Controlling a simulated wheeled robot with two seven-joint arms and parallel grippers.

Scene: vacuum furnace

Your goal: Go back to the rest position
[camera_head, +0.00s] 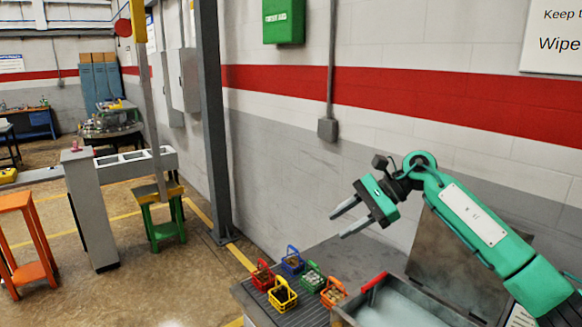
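My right gripper (337,226) is green with two pale grey fingers. It comes in from the right and is held in the air, with its fingers pointing left and slightly down. The fingers are apart and nothing shows between them. Below it, small baskets stand on a dark ribbed surface (308,317): a red basket (262,278), a blue basket (292,264), a yellow basket (283,298), a green basket (311,280) and an orange basket (333,294). The gripper is apart from all of them. My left gripper is not in view.
An open metal tub (395,306) with a raised lid (455,262) stands at the lower right, under my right arm. A grey post (213,130) and a green stool (163,222) stand to the left. An orange stand (28,240) is at far left. A wall runs behind the gripper.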

